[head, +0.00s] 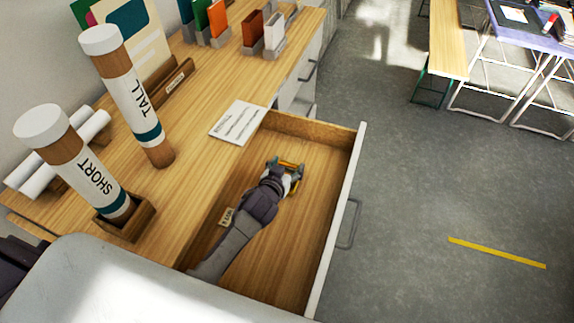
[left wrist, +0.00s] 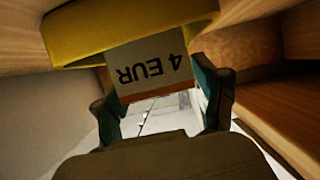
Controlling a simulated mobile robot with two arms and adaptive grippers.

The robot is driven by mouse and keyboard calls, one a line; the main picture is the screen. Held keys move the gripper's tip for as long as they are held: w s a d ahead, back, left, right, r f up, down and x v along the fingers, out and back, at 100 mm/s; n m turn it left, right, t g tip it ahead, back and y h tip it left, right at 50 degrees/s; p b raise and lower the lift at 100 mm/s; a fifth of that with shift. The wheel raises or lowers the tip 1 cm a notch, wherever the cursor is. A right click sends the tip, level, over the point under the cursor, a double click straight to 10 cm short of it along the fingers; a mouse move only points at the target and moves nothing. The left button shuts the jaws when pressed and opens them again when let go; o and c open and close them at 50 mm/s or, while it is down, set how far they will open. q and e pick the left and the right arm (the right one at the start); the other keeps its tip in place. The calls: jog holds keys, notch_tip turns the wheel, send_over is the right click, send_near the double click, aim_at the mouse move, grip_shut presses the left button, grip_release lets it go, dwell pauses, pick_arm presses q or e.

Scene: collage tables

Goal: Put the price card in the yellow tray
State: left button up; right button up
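The price card (left wrist: 150,65) is pale, reads "4 EUR" upside down in the left wrist view, and has an orange-brown edge. It spans the gap between the fingers of my left gripper (left wrist: 165,95), which appear to hold it by its sides. The yellow tray (left wrist: 75,38) is right behind the card; whether they touch is unclear. In the head view my left gripper (head: 285,172) is low inside the open drawer (head: 318,205), with bits of yellow showing around it. The card cannot be made out there. My right gripper is not in view.
A small label (head: 226,217) lies in the drawer beside my left forearm. A white sheet (head: 238,122) lies on the counter by the drawer. TALL (head: 125,88) and SHORT (head: 85,170) tubes stand at left. The drawer's right part is bare.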

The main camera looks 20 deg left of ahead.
pick_arm(q)
jog(key=shift+r, duration=0.1)
jog(key=shift+s+r, duration=0.15)
jog(key=v, duration=1.1)
jog(key=shift+s+r, duration=0.2)
jog(key=shift+s, duration=0.1)
jog(key=shift+a, duration=0.1)
